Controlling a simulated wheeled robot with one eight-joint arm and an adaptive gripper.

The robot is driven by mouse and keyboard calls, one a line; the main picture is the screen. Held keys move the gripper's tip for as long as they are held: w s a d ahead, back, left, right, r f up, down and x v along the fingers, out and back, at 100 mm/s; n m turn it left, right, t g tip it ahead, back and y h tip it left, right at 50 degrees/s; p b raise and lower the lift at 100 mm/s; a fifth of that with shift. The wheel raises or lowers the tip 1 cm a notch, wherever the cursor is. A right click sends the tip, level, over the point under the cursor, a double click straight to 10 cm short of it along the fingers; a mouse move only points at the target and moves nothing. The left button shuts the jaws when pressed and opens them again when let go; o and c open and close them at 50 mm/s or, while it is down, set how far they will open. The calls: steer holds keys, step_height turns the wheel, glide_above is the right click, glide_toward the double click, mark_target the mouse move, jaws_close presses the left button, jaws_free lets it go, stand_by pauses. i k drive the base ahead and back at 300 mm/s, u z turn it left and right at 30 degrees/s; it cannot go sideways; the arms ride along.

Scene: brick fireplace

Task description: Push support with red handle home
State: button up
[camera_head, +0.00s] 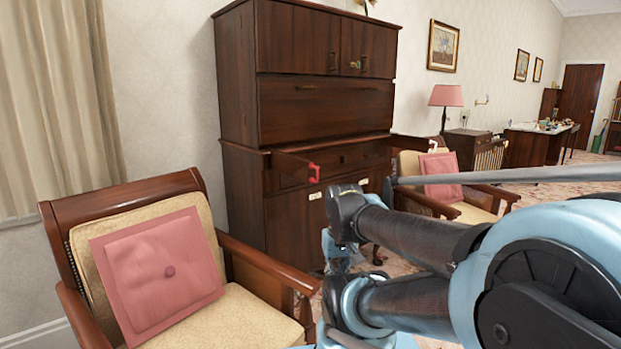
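The support with the red handle (292,162) is a thin dark wooden piece. It sticks out from the front of the tall dark cabinet (237,100), on the left side below the closed wide panel. Its red handle (314,172) is at its outer end. A second support (412,143) sticks out at the cabinet's right side and has a white handle (432,146). My arm comes in from the right, in front of the cabinet's lower right part. I cannot make out the fingers of my gripper in this view.
A wooden armchair (255,318) with a pink cushion stands at the front left, close before the cabinet. Another armchair (477,214) with a pink cushion (440,178) stands to the right, partly behind my arm. A pink lamp (445,96) stands farther back.

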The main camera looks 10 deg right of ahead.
mark_target(299, 168)
steer(key=z, duration=0.75)
steer(key=k, duration=0.85)
steer(key=u, duration=0.5)
steer(key=i, duration=0.5)
steer(key=u, duration=0.05)
